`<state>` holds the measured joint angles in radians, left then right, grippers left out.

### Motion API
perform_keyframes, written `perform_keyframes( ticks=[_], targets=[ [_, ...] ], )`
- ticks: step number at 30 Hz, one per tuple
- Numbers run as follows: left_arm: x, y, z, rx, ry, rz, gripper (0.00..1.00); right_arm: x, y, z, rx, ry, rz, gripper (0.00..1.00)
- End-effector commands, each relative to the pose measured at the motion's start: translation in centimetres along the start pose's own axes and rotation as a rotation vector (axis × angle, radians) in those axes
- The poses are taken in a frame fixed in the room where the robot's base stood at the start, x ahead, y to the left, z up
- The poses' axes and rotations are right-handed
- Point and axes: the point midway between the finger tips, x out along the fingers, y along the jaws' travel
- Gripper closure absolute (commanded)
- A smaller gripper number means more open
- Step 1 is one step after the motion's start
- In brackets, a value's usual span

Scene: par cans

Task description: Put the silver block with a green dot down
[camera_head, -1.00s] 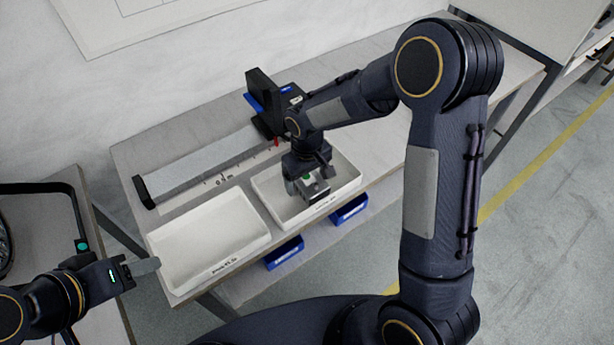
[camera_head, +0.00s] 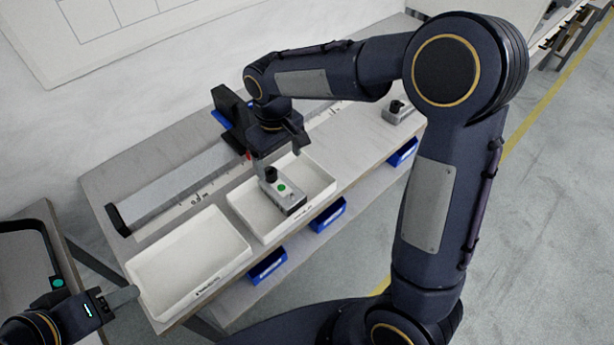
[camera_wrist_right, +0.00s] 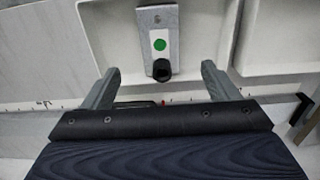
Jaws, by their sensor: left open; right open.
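The silver block with a green dot (camera_head: 291,200) lies in the right-hand white tray (camera_head: 322,202), its front end near the front wall. It has a black knob at its back end. The right wrist view shows the block (camera_wrist_right: 158,22) with its green dot and knob facing me. My right gripper (camera_head: 276,158) is open and empty, apart from the block on its knob side; its two spread fingers show in the right wrist view (camera_wrist_right: 159,70). My left gripper (camera_head: 124,297) is open at the lower left, away from the block.
An empty white tray (camera_head: 160,310) stands to the left. Behind the trays lies a long scale rail (camera_head: 175,185) with a black and blue device (camera_head: 228,118). Another silver block (camera_head: 395,113) sits on the bench at right.

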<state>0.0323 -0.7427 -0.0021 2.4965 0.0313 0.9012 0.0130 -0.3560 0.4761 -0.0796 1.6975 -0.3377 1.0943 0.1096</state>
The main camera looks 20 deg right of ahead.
Motion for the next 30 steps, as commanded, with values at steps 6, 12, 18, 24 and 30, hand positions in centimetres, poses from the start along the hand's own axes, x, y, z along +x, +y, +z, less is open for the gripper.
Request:
perform_keyframes(
  ticks=[6, 12, 18, 24, 30],
  targets=[
    [0.0, 0.0, 0.0, 0.000, 0.000, 0.000, 0.52, -1.9, 1.1, 2.3, 0.050, 0.044, -0.040, 0.18],
    [0.0, 0.0, 0.0, 0.000, 0.000, 0.000, 0.52, -5.8, 2.8, 10.3, 0.204, 0.196, -0.159, 0.18],
    [0.0, 0.0, 0.0, 0.000, 0.000, 0.000, 0.52, -7.0, 1.9, 18.2, 0.359, 0.375, -0.244, 0.18],
    [0.0, 0.0, 0.0, 0.000, 0.000, 0.000, 0.52, -6.2, 0.1, 22.3, 0.455, 0.498, -0.275, 0.18],
    [0.0, 0.0, 0.0, 0.000, 0.000, 0.000, 0.52, -5.7, -0.5, 23.2, 0.484, 0.535, -0.283, 0.18]
  ],
)
